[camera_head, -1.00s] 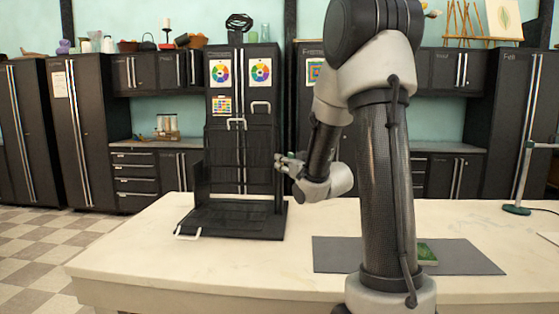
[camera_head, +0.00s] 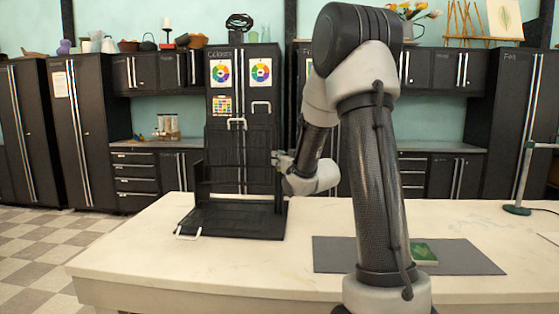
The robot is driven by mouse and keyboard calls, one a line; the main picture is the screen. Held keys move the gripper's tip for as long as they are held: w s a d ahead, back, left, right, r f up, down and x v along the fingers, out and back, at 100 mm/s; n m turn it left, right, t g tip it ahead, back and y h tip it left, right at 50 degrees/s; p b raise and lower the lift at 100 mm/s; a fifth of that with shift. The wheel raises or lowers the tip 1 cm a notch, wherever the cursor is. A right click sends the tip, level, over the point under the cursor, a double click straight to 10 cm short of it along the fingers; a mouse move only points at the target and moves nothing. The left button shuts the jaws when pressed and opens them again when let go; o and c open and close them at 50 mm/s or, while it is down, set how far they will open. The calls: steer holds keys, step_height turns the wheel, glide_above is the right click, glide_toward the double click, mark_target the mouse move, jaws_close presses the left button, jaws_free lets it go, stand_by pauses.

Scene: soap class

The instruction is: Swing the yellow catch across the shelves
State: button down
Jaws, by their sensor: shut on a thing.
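A black rack (camera_head: 240,220) with open shelves stands on the pale table, with a white handle (camera_head: 189,233) at its lower front and another white handle (camera_head: 236,123) at its top. My gripper (camera_head: 277,158) is at the upper right edge of the rack, reaching in from the right. Its jaws are shut on a small part there, which I take to be the yellow catch. No yellow shows at this size, and the jaws hide most of that part.
A grey mat (camera_head: 465,257) lies on the table to the right, with a green item (camera_head: 424,254) on it, partly beside my arm. The table's left front is clear.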

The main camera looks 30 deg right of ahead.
steer(key=shift+w+a+m+g+h, duration=0.4)
steer(key=shift+w+m+g+h, duration=1.15)
steer(key=shift+w+m+h, duration=0.85)
steer(key=shift+w+a+m+g+h, duration=0.45)
steer(key=shift+w+m+g+h, duration=1.3)
steer(key=shift+h, duration=1.1)
steer(key=shift+w+a+m+g+h, duration=0.4)
steer(key=shift+w+m+g+h, duration=0.9)
steer(key=shift+w+m+h, duration=0.95)
steer(key=shift+r+n+h, duration=0.15)
steer(key=shift+n+h, duration=0.15)
steer(key=shift+h, duration=0.1)
steer(key=c, duration=1.6)
jaws_free()
steer(key=shift+w, duration=0.1)
steer(key=shift+c, duration=0.2)
steer(key=shift+o, duration=0.7)
